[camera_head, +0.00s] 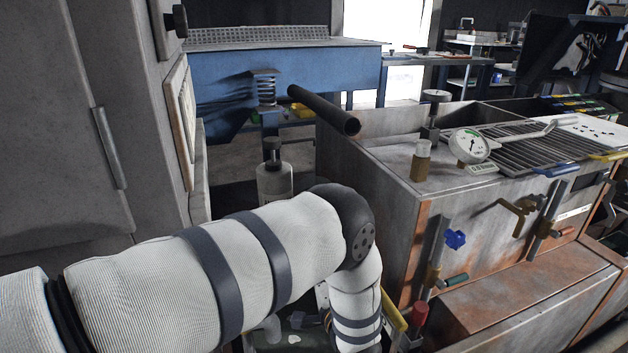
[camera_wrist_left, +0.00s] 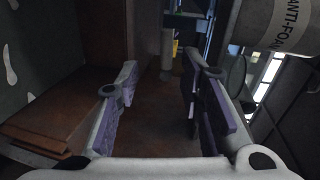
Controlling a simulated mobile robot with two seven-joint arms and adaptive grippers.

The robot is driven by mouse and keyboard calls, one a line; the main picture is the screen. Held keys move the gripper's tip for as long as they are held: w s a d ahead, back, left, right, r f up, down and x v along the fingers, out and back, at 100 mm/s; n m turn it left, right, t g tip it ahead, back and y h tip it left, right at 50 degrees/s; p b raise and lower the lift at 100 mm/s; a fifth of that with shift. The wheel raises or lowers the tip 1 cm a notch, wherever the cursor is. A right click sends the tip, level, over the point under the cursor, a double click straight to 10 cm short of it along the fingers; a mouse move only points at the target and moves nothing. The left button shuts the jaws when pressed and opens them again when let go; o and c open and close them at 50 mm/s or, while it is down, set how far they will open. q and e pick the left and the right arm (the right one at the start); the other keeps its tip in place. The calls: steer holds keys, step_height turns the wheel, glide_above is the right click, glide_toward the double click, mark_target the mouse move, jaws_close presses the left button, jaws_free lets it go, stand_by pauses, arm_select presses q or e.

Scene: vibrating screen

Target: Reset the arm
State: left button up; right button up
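My left arm comes in from the left across the lower part of the head view, in white fabric with dark bands. Its elbow is bent and the forearm points down. My left gripper is out of sight there, below the picture edge. In the left wrist view my left gripper (camera_wrist_left: 160,64) is open, its two purple-padded fingers apart with nothing between them. Beyond the fingers is a dark brown surface (camera_wrist_left: 155,115). My right arm and gripper are not in view.
A steel tank (camera_head: 385,215) with a gauge (camera_head: 469,146) stands right of my arm, a grey cabinet (camera_head: 65,150) left. A bottle (camera_head: 274,182) stands behind the arm. A blue machine (camera_head: 285,70) is further back. A container marked ANTI-FOAM (camera_wrist_left: 280,25) is close to the gripper.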

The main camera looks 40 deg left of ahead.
arm_select(q)
steer(key=shift+v, duration=0.8)
